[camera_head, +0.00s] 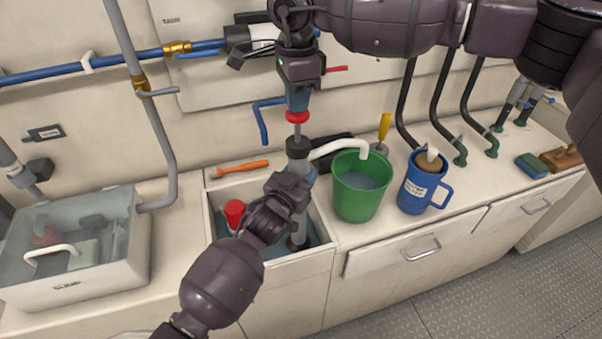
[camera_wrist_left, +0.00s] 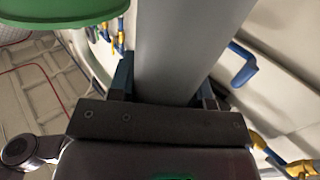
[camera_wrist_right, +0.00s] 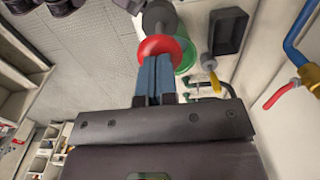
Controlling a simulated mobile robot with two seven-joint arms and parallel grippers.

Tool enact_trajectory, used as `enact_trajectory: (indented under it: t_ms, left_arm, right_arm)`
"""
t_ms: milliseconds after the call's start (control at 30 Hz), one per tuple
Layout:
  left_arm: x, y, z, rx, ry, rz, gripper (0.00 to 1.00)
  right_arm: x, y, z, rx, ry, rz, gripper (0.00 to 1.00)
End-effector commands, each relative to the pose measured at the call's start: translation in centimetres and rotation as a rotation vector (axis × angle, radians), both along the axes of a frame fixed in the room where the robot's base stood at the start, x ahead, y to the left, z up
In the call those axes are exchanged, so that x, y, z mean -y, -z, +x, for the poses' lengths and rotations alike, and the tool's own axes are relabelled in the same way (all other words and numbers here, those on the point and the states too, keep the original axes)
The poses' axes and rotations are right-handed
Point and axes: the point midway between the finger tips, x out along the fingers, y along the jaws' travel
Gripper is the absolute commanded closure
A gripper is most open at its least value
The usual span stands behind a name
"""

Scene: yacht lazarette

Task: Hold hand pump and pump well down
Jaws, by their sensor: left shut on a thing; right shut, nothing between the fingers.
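The hand pump (camera_head: 297,205) is a grey tube standing upright in the well (camera_head: 207,212), with dark water around its foot. A thin rod rises from its top to a red knob (camera_head: 297,117). A white spout hose (camera_head: 335,148) runs from the pump into the green bucket (camera_head: 358,200), which holds some water. My left gripper (camera_head: 303,187) is shut on the pump tube; the tube fills the left wrist view (camera_wrist_left: 190,50). My right gripper (camera_head: 298,102) is shut and empty, its blue fingertips pointing down at the red knob (camera_wrist_right: 160,47). I cannot tell whether they touch it.
A red-topped object (camera_head: 235,212) sits in the well's left part. An orange-handled tool (camera_head: 243,168) lies behind the well. A grey bin (camera_head: 75,270) stands at left. A blue mug (camera_head: 415,190) is right of the bucket. Pipes and valves line the back wall.

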Motion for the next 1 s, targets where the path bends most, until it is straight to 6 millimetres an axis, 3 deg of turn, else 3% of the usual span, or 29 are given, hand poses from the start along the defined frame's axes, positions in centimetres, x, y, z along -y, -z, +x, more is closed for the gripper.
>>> enact_trajectory:
  t_ms: [367, 1000]
  left_arm:
    - [0.1, -0.1, 0.0, 0.001, 0.001, -0.002, 0.88]
    - [0.0, -0.1, 0.0, 0.000, 0.001, -0.001, 0.88]
  right_arm:
    - [0.0, -0.4, 0.0, 0.000, 0.000, 0.000, 1.00]
    - [0.0, -4.5, 0.0, 0.002, 0.000, 0.002, 1.00]
